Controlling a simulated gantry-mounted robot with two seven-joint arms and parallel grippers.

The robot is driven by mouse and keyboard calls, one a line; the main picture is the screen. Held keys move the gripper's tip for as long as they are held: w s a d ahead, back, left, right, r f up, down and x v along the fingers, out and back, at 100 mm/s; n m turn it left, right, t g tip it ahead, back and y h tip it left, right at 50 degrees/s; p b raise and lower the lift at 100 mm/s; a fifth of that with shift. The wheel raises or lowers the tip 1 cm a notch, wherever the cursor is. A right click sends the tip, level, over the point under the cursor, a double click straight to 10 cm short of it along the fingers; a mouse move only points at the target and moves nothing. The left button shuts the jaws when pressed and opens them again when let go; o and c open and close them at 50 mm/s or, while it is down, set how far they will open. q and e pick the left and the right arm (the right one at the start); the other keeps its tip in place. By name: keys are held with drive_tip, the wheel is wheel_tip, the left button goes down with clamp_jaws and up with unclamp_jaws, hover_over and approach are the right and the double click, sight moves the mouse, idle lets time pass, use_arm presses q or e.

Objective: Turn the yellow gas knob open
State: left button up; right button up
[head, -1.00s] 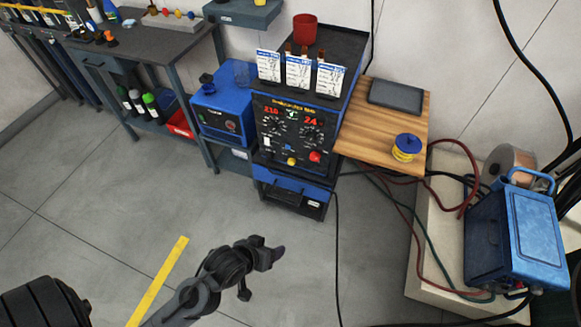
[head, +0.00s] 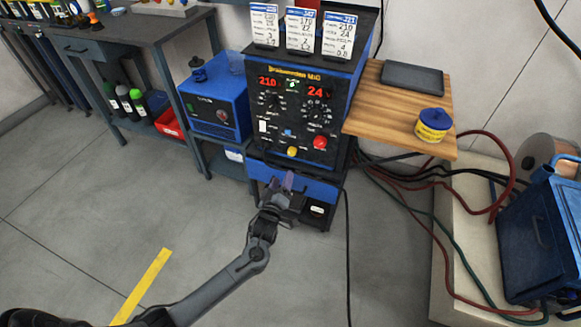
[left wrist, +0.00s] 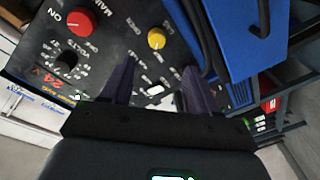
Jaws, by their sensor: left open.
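The yellow gas knob (head: 292,151) is low on the front panel of the black and blue welding machine (head: 262,154). In the left wrist view the yellow knob (left wrist: 156,38) shows beyond the fingertips, apart from them. My left gripper (head: 286,182) is in front of the machine, just below the yellow knob in the head view. In the left wrist view my left gripper (left wrist: 155,82) has its two fingers spread with nothing between them. My right gripper is in neither view.
A red knob (head: 320,142) sits right of the yellow one; this red main knob (left wrist: 81,20) also shows in the left wrist view. A wooden shelf (head: 385,115) holds a blue and yellow spool (head: 433,125). Hoses and cables lie at the right. Floor in front is clear.

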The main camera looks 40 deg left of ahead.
sight(291, 154)
use_arm(q)
drive_tip(key=b+x, duration=0.5)
drive_tip(key=x, duration=0.5)
drive_tip(key=shift+d+r, duration=0.15)
drive_tip(key=shift+w+a+r+b, duration=0.1)
drive_tip(key=shift+w+a+b, duration=0.15)
drive_tip(key=shift+w+b, duration=0.35)
drive_tip(key=c, duration=1)
drive_tip(key=shift+c, duration=0.2)
